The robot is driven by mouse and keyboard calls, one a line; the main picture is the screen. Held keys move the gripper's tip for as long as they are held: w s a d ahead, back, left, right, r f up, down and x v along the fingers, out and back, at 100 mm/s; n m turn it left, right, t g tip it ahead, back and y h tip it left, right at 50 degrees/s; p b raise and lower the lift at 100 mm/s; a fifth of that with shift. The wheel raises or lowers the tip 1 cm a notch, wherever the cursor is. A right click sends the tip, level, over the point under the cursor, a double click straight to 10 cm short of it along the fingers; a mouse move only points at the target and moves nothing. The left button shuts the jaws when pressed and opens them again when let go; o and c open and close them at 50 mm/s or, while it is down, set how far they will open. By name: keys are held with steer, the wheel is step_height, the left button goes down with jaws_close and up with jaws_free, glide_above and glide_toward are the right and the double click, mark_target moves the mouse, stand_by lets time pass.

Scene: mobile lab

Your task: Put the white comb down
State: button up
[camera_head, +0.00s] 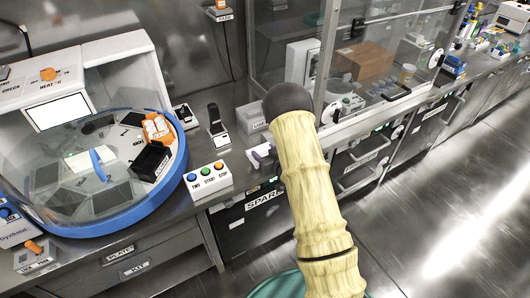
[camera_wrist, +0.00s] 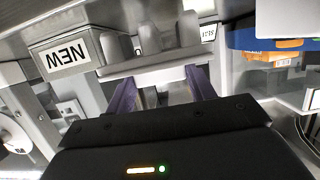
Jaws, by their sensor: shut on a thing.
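The white comb (camera_wrist: 150,65) is held across the two purple fingers of my gripper (camera_wrist: 162,80) in the wrist view, which looks upside down. Pale blunt prongs show beside its bar. In the head view my arm hides most of the gripper, and a small white piece of the comb (camera_head: 262,151) shows just left of the arm, at the bench's front edge. I cannot tell whether the comb touches any surface.
A grey box labelled NEW (camera_wrist: 65,55) is close beside the comb; a small bin (camera_head: 251,118) stands behind it in the head view. A button box (camera_head: 208,180) and a blue-rimmed round machine (camera_head: 170,190) are left. A glass enclosure (camera_head: 365,60) is right.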

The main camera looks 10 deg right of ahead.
steer(key=o, duration=1)
steer(key=shift+w+r+p, duration=0.1)
steer(key=shift+r+p, duration=0.45)
steer(key=shift+p, duration=0.1)
steer(key=shift+s+d+r, duration=0.1)
steer(key=shift+s+d, duration=0.15)
steer(key=shift+s, duration=0.05)
steer(key=b+v, duration=0.2)
steer(key=v, duration=0.9)
steer(key=shift+s+a, duration=0.15)
steer(key=shift+s, duration=0.15)
